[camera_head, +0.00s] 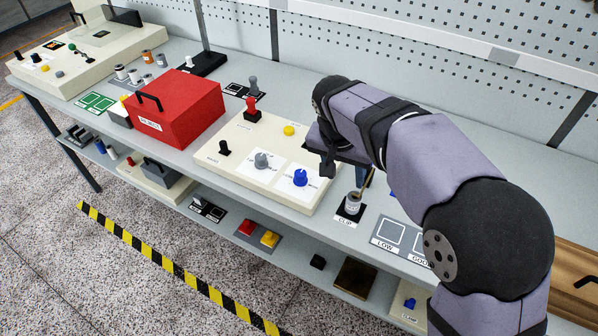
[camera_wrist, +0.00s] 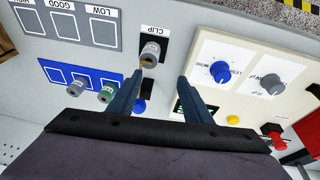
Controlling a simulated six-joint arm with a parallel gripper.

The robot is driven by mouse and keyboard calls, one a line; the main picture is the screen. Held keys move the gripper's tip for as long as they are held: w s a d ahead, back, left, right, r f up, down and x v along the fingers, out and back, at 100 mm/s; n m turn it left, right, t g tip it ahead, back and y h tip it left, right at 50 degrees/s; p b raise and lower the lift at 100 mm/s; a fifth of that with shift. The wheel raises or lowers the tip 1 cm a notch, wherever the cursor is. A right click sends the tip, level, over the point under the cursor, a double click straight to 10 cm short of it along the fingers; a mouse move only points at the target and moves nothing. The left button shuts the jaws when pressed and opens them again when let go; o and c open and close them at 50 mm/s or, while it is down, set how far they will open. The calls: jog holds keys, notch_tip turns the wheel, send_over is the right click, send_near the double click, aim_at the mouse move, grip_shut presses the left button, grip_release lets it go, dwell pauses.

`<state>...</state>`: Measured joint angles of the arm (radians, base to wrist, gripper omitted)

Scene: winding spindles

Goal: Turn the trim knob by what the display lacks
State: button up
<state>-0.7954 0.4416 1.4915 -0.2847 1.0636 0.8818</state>
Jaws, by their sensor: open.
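A cream panel (camera_head: 215,158) on the bench carries a blue knob (camera_head: 300,178) and a grey knob (camera_head: 262,160), each on a white label plate. The blue knob (camera_wrist: 220,71) and grey knob (camera_wrist: 270,84) also show in the wrist view. Their lettering is too small to read surely, so I cannot tell which is the trim knob. A dark display-like patch (camera_wrist: 184,108) is partly hidden behind a finger; no reading is legible. My gripper (camera_wrist: 161,76) is open and empty above the bench, by the clip's spindle (camera_wrist: 150,55), apart from both knobs.
The panel also has a black lever (camera_head: 224,148), a red lever (camera_head: 252,108) and a yellow button (camera_head: 289,130). A red box (camera_head: 190,105) stands left of it. A blue tray (camera_wrist: 55,70) holds spindles. LOW and GOOD squares (camera_head: 391,232) lie right.

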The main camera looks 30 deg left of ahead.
jog(key=t, duration=0.1)
send_near(300, 174)
jog(key=f, duration=0.1)
jog(key=shift+y, duration=0.4)
jog(key=shift+w+d+p+x, duration=0.15)
jog(key=shift+p+x, duration=0.2)
jog(key=shift+x, duration=1.55)
jog(key=shift+w+d+p+x, duration=0.15)
jog(key=shift+p+x, duration=0.15)
jog(key=shift+x, duration=1.6)
jog(key=shift+r, duration=0.1)
jog(key=c, duration=1)
